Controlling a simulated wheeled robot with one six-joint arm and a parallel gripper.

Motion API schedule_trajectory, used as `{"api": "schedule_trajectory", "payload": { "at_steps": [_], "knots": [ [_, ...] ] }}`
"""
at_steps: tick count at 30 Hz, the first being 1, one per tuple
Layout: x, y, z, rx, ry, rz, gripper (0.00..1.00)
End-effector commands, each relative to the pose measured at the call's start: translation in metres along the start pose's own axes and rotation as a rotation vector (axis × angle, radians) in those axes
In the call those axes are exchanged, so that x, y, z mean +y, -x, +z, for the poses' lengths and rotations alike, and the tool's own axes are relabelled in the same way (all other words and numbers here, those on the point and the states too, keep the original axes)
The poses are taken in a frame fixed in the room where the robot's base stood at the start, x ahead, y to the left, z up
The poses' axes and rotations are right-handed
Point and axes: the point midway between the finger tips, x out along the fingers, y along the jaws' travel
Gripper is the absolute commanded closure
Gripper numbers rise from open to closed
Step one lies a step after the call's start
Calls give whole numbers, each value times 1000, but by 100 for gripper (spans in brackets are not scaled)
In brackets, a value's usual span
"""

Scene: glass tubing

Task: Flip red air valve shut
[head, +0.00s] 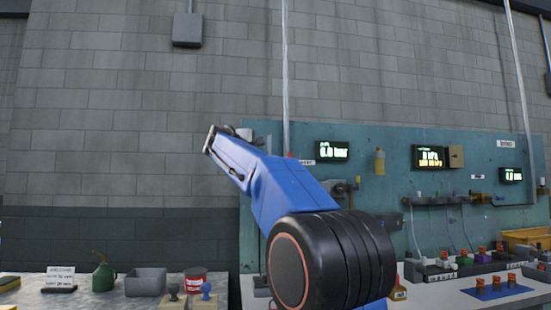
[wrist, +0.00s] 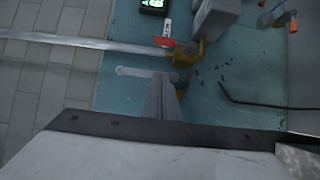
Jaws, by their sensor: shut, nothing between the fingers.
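The red valve handle (wrist: 164,41) shows in the wrist view above my gripper's fingertips, next to a brass-yellow valve body (wrist: 187,54). The handle lies roughly along the line of the grey pipe (wrist: 95,43) that runs in from the left. My gripper (wrist: 160,86) is shut and empty, pointing at the teal panel below the valve in the picture, with a visible gap to the handle. In the head view a small red spot (head: 291,155) above my blue arm may be the handle; the valve body is hidden there.
The teal panel (head: 265,135) carries a lit display (head: 333,150), a white label (wrist: 167,27) and a grey block (wrist: 215,17) close beside the valve. A dark cable (wrist: 255,103) lies to the right. A bench (head: 105,292) holds small items at left.

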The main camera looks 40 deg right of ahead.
Motion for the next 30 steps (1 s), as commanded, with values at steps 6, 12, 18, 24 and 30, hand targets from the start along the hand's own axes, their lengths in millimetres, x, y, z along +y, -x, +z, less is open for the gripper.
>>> {"api": "schedule_trajectory", "payload": {
  "at_steps": [6, 12, 18, 24, 30],
  "knots": [
    [0, -2, 0, 0, 0, -1, 100],
    [-2, -23, 0, -1, -1, -2, 100],
    [-2, -58, 0, -2, -1, -3, 100],
    [-2, -93, 0, -2, -1, -2, 100],
    [0, -115, 16, -1, -1, -1, 100]
  ]
}}
